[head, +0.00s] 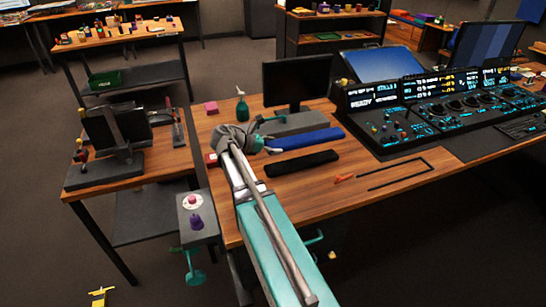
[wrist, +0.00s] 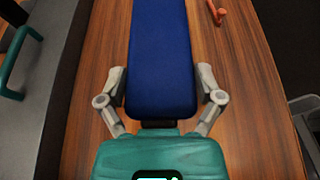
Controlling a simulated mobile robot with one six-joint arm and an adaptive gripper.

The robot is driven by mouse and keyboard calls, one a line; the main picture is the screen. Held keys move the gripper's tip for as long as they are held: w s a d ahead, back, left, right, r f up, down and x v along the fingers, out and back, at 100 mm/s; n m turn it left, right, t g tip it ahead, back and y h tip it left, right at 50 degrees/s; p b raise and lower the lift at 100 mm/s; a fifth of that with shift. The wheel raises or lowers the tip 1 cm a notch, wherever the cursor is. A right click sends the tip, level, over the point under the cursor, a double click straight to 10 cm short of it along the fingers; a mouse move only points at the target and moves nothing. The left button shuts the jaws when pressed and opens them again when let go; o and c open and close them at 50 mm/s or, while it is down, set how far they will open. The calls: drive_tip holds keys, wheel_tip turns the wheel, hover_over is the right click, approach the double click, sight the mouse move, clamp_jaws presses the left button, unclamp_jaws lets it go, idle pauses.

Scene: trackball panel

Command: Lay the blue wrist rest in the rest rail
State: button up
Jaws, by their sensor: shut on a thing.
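The blue wrist rest (head: 306,139) is a long padded bar in front of a grey block. My gripper (head: 264,148) is at its left end in the head view. In the wrist view my gripper (wrist: 161,88) has a finger on each side of the blue wrist rest (wrist: 160,50) and is shut on it. The rest runs straight away from my palm, and its far end is cut off by the frame. A thin dark outline on the table, open at its left end, appears to be the rest rail (head: 431,167).
A black bar or dark shadow (head: 301,163) lies in front of the blue rest. A small orange object (head: 344,178) lies near the outline's open end and shows in the wrist view (wrist: 216,12). The grey block (head: 300,123), monitor (head: 297,80) and control panel (head: 430,110) stand behind.

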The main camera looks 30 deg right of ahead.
drive_tip(key=w+f, duration=0.1)
drive_tip(key=w+d+b, duration=0.1)
drive_tip(key=w, duration=0.1)
drive_tip(key=w+d+f+b, duration=0.1)
drive_tip(key=shift+w+f, duration=0.3)
drive_tip(key=shift+w, duration=0.1)
drive_tip(key=w+f+b, duration=0.1)
drive_tip(key=w+d+f+b, duration=0.1)
drive_tip(key=f+b, duration=0.1)
drive_tip(key=w+f+b, duration=0.1)
drive_tip(key=shift+w+d+f+b, duration=0.25)
drive_tip(key=shift+d+f+b, duration=0.05)
drive_tip(key=shift+d+f, duration=0.1)
drive_tip(key=shift+r, duration=0.1)
drive_tip(key=shift+w+d+f+b, duration=0.15)
drive_tip(key=shift+w+f+b, duration=0.2)
drive_tip(key=shift+f+b, duration=0.2)
wheel_tip(320, 180, down, 3)
drive_tip(key=b, duration=0.3)
drive_tip(key=o, duration=1)
